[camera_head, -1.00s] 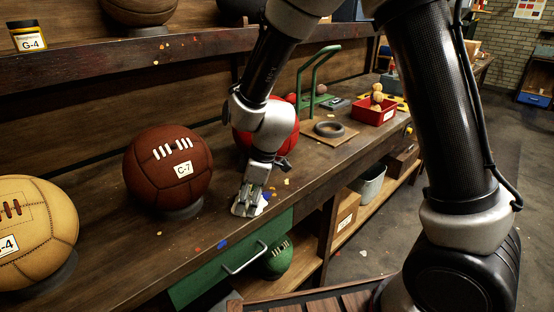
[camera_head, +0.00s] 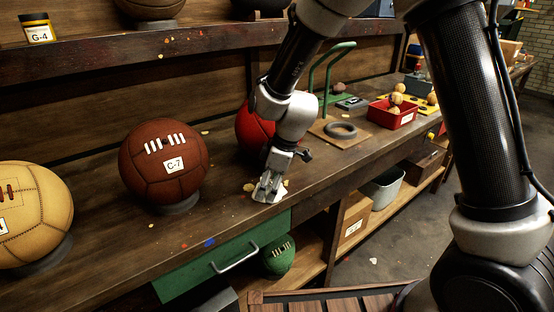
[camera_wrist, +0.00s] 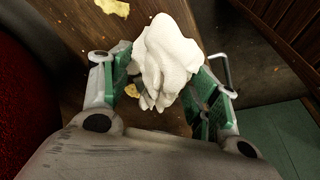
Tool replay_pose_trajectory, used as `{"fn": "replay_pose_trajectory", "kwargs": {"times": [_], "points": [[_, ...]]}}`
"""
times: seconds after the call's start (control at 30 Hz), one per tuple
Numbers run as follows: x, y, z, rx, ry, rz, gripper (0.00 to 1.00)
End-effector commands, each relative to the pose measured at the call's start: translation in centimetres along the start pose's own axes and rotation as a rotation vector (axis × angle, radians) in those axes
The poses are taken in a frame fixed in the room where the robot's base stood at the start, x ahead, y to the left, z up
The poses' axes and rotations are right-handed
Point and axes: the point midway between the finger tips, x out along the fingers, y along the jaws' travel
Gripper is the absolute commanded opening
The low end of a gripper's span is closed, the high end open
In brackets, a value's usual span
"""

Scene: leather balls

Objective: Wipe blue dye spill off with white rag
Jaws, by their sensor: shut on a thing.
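My gripper (camera_head: 269,190) points down at the workbench top near its front edge, above the green drawer. It is shut on the white rag (camera_wrist: 168,52), which bunches up between the green-padded fingers in the wrist view. The rag also shows below the fingertips in the head view (camera_head: 284,196), at the bench surface. I see no blue spill around the rag now; the wood under the rag and gripper is hidden. A small blue patch (camera_head: 209,242) lies on the bench's front edge to the left; I cannot tell whether it is dye or a scrap.
A brown ball C-7 (camera_head: 165,162) stands to the left, a tan ball (camera_head: 32,215) farther left. A red ball (camera_head: 252,128) is behind my wrist. A black ring (camera_head: 341,130) and red bin (camera_head: 391,114) are to the right. Yellowish scraps (camera_wrist: 120,50) lie near the rag.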

Motion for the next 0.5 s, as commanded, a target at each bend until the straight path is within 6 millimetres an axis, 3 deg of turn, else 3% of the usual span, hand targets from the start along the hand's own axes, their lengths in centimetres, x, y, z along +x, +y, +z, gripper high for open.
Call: {"fn": "replay_pose_trajectory", "kwargs": {"times": [0.07, 0.13, 0.5], "points": [[-0.3, 0.2, 0.0, 0.001, 0.001, 0.000, 0.35], [-2.3, 0.4, -0.6, 0.000, 0.003, 0.005, 0.35], [-5.3, 1.1, -1.1, 0.006, 0.001, 0.004, 0.35]]}}
